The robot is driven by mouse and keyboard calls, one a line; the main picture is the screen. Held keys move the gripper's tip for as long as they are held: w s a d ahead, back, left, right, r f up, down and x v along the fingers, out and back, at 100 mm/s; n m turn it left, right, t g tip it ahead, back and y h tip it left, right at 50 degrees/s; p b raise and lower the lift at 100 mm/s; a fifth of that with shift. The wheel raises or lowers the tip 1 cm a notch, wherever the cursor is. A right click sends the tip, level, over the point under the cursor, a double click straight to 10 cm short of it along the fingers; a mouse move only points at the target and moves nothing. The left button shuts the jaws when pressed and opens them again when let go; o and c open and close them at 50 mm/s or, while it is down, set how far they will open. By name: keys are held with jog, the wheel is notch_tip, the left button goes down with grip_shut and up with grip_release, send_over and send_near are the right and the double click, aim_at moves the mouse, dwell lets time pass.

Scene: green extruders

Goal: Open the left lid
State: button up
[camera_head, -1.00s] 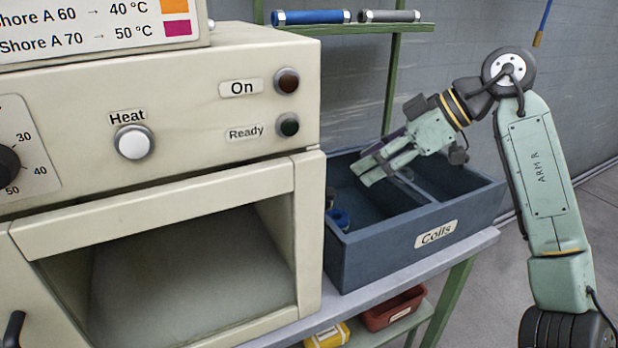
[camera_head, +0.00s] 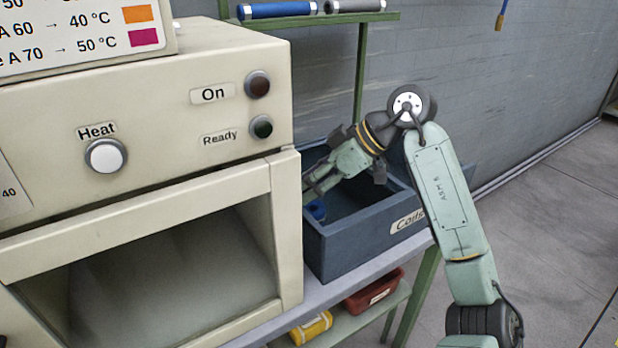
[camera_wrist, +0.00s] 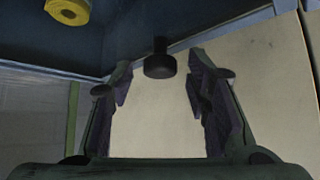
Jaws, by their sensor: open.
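The cream heating machine (camera_head: 150,110) fills the left of the head view, with an open, empty-looking compartment (camera_head: 175,285) in its front. I cannot make out the left lid; only a dark scrap shows at the lower left edge. My gripper (camera_head: 309,190) is over the blue-grey Coils box (camera_head: 375,240), close to the machine's right side, its tips partly hidden by the machine's edge. In the wrist view my gripper (camera_wrist: 158,85) is open and empty. A dark round knob-like part (camera_wrist: 160,65) shows between the fingers against a cream surface.
A yellow coil (camera_wrist: 68,10) shows in the wrist view, and a blue coil (camera_head: 317,210) lies in the box. A grey bench (camera_head: 370,265) carries the box; a red bin (camera_head: 374,292) and a yellow item (camera_head: 312,328) sit below. Floor at right is clear.

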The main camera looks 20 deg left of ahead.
jog(key=shift+a, duration=0.1)
jog(key=shift+c, duration=0.4)
grip_shut()
dwell(0.4)
